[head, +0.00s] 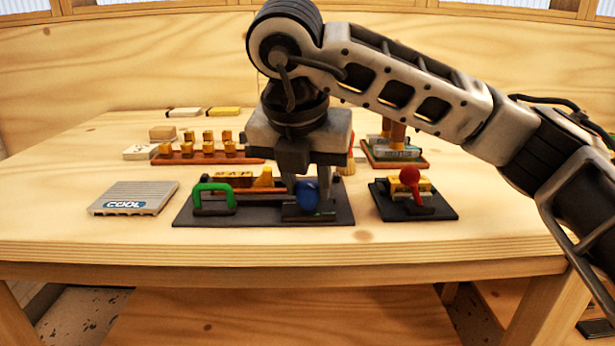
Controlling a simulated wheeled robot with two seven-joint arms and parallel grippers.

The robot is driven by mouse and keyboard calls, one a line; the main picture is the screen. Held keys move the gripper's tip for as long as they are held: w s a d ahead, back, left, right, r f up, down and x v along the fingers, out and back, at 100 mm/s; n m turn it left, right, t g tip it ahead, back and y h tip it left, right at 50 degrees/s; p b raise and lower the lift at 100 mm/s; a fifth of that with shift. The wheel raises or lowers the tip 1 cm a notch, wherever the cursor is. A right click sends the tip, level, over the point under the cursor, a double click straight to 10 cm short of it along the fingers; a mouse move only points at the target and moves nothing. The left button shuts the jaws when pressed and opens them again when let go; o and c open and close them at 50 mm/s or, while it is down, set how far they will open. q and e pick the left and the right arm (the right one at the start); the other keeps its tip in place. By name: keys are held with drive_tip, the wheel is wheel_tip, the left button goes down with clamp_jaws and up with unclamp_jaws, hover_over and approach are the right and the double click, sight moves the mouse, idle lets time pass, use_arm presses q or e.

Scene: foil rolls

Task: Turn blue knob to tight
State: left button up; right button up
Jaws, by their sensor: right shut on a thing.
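The blue knob (308,196) stands on the right part of a dark base plate (262,216) near the table's front edge. My right gripper (306,188) comes down over it from above, its fingers at the knob, and is shut on it. The fingers hide part of the knob, and any marking for tight cannot be made out. A green handle (213,190) stands on the left part of the same plate. My left gripper is not in view.
A grey vented block marked COOL (132,198) lies left of the plate. A red-knobbed lever device (413,196) stands to the right. Behind are a rack of wooden pegs (208,155) and another device (394,152). The table's (70,238) front strip is clear.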

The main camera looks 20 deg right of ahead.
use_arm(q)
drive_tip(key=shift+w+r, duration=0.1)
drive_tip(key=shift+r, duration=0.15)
use_arm(e)
drive_tip(key=o, duration=1)
drive_tip(key=shift+c, duration=0.2)
use_arm(q)
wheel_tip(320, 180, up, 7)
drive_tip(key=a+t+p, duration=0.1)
drive_tip(key=p, duration=0.2)
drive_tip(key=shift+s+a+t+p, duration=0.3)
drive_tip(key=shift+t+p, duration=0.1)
use_arm(e)
drive_tip(key=v, duration=1.6)
drive_tip(key=shift+w, duration=0.1)
